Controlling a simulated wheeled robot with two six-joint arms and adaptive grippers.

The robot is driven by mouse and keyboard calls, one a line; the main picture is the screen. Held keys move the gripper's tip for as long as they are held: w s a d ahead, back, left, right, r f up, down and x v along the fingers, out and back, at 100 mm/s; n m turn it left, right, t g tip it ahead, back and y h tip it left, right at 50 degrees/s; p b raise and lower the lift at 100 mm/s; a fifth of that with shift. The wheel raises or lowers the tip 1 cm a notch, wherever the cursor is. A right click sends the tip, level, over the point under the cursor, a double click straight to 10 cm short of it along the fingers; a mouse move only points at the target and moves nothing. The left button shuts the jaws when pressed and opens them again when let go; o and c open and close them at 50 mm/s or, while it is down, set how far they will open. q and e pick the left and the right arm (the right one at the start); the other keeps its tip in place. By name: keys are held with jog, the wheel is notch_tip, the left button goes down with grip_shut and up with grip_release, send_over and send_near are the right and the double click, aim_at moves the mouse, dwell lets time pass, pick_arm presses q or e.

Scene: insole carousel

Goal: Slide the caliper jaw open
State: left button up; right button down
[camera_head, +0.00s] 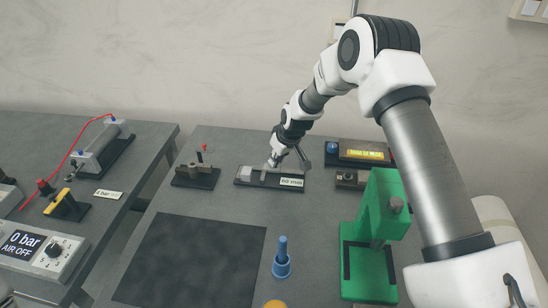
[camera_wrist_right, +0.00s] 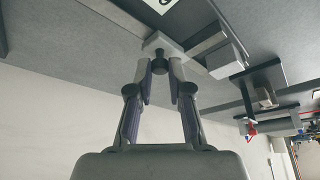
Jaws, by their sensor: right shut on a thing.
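The caliper lies on a dark base (camera_head: 240,183) on the table, with a light fixed block (camera_head: 246,173) at its left end and a label reading about 60 mm (camera_head: 291,183) at the front right. My right gripper (camera_head: 271,163) reaches down to it from behind. In the right wrist view, my right gripper (camera_wrist_right: 160,68) is shut on the dark knob of the light grey sliding jaw (camera_wrist_right: 158,43). The jaw sits on the rail (camera_wrist_right: 208,43), a short gap from the fixed block (camera_wrist_right: 226,61).
A dark fixture with a red-tipped pin (camera_head: 196,175) stands left of the caliper. A yellow-display box (camera_head: 361,153) and a small dark block (camera_head: 350,180) are right. A green press (camera_head: 382,225) and blue peg (camera_head: 282,262) stand nearer. The dark mat (camera_head: 195,260) is clear.

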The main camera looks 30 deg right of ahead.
jog(key=c, duration=1.2)
grip_release()
jog(key=shift+s+f, duration=0.1)
jog(key=shift+f, duration=0.05)
jog(key=shift+o, duration=0.6)
jog(key=shift+d+f, duration=0.1)
jog(key=shift+d, duration=0.2)
jog(key=v, duration=1.2)
